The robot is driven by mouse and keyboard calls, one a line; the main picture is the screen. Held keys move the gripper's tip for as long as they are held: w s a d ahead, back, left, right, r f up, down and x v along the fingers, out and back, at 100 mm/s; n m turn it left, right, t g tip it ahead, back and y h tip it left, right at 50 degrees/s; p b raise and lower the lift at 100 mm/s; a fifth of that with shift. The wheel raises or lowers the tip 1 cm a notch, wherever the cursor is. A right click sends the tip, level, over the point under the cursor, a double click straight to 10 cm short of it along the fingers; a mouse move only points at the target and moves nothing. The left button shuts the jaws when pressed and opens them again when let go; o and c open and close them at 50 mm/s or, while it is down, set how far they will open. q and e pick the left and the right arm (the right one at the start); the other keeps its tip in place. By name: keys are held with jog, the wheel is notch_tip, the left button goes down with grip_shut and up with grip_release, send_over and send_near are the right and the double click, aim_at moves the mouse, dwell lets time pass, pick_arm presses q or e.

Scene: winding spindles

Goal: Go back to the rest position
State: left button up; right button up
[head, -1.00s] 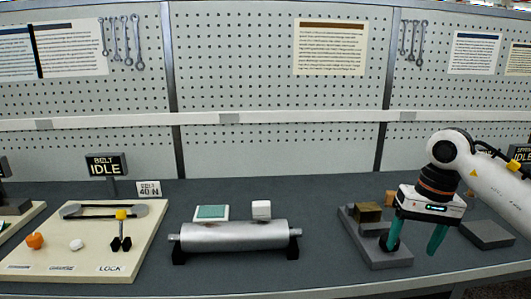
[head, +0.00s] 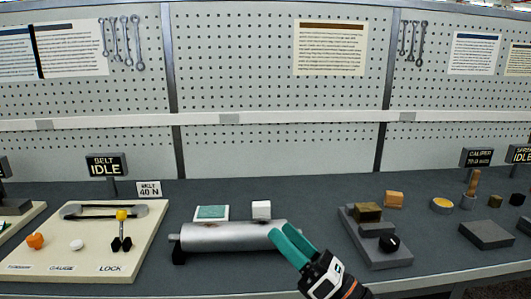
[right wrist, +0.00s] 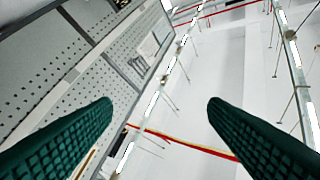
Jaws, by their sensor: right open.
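My right gripper (head: 284,246) shows in the head view at the lower middle, its green fingers pointing up and left in front of the right end of the silver roller (head: 225,236). In the right wrist view the two green fingers (right wrist: 160,110) stand wide apart with nothing between them. That view looks at the pegboard wall (right wrist: 70,75) and the room beyond, not at the bench. My right gripper hides the roller's right support. My left gripper is not in view.
A cream belt board (head: 75,255) with a yellow-topped lever (head: 122,228) is at left. A grey caliper fixture (head: 377,252) with a black knob (head: 389,243) stands right. A grey block (head: 487,234) lies far right.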

jog(key=w+d+f+m+t+h, duration=0.1)
jog(key=d+f+m+t+h, duration=0.1)
jog(key=d+f+m+h, duration=0.5)
jog(key=d+f+m+t+h, duration=0.1)
jog(key=m+t+h, duration=0.3)
jog(key=m, duration=0.7)
jog(key=s+d+f+m+g+h, duration=0.35)
jog(key=f+m, duration=0.25)
jog(key=f, duration=0.2)
jog(key=s+d+f+m+g+h, duration=0.3)
jog(key=s+f+m+g+h, duration=0.15)
jog(key=f+m, duration=0.2)
jog(key=s+d+f+m+g, duration=0.1)
jog(key=s+f+m+g, duration=0.4)
jog(key=s, duration=0.4)
jog(key=s+d+f+m+g, duration=0.1)
jog(key=s+f+m+g, duration=0.25)
jog(key=s+f, duration=0.45)
notch_tip(320, 180, down, 21)
jog(key=s+n+g+p, duration=0.1)
jog(key=s+g+p, duration=0.1)
jog(key=p, duration=0.2)
jog(key=s+d+f+g+p, duration=0.1)
jog(key=s+d+f+p, duration=0.1)
jog(key=s+f, duration=1.1)
jog(key=s, duration=0.3)
jog(key=shift+s+d+f+n+y, duration=0.15)
jog(key=shift+s+d+n+y, duration=0.15)
jog(key=shift+d, duration=0.1)
